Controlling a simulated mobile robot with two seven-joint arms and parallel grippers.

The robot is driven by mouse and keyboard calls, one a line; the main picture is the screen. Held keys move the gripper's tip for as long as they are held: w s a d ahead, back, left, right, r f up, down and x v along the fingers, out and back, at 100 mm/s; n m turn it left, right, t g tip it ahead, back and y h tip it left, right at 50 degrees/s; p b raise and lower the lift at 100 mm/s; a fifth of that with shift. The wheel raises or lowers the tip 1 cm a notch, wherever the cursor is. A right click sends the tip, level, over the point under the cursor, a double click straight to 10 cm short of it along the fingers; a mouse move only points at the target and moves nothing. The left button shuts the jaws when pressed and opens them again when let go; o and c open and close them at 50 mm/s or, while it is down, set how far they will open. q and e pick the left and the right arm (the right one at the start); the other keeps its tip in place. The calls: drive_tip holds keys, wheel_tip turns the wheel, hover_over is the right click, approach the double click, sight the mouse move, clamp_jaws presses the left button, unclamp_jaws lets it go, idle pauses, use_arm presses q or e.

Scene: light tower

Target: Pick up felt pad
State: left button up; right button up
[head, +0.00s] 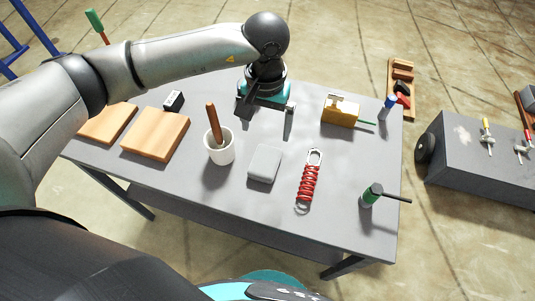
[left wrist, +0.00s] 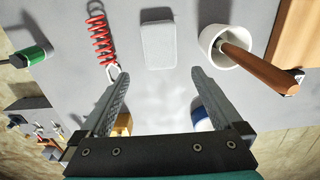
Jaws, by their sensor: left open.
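The felt pad (head: 265,163) is a light grey block with rounded edges, lying flat on the grey table (head: 330,228) in the head view. It also shows at the top middle of the left wrist view (left wrist: 158,45), ahead of the fingertips. My left gripper (head: 265,123) is open and empty above the table, on the far side of the pad and apart from it. Its two fingers (left wrist: 158,75) point toward the pad in the left wrist view, with bare table between them. My right gripper is in neither view.
A white cup (head: 219,151) with a brown-handled tool stands left of the pad. A red coiled spring (head: 307,182) lies right of it. Wooden boards (head: 155,135), a yellow block (head: 341,111) and a green-capped tool (head: 371,194) lie farther off. The table front is clear.

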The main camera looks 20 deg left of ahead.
use_arm(q)
hover_over(265, 160)
wheel_tip(265, 160, down, 4)
drive_tip(key=shift+d+f, duration=0.1)
wheel_tip(265, 160, down, 4)
drive_tip(key=shift+r+b, duration=0.1)
drive_tip(key=shift+b, duration=0.5)
drive_tip(key=shift+f, duration=0.5)
wheel_tip(265, 160, down, 4)
drive_tip(key=shift+r+b, duration=0.15)
drive_tip(key=shift+b, duration=0.25)
drive_tip(key=shift+f, duration=0.55)
drive_tip(key=c, duration=1.2)
wheel_tip(265, 160, up, 20)
drive_tip(key=p, duration=0.3)
drive_tip(key=shift+c, duration=0.2)
drive_tip(key=s+a+r, duration=0.4)
drive_tip(key=s+r, duration=0.1)
drive_tip(key=r, duration=0.1)
drive_tip(key=shift+s+a+r, duration=0.15)
drive_tip(key=shift+s, duration=0.05)
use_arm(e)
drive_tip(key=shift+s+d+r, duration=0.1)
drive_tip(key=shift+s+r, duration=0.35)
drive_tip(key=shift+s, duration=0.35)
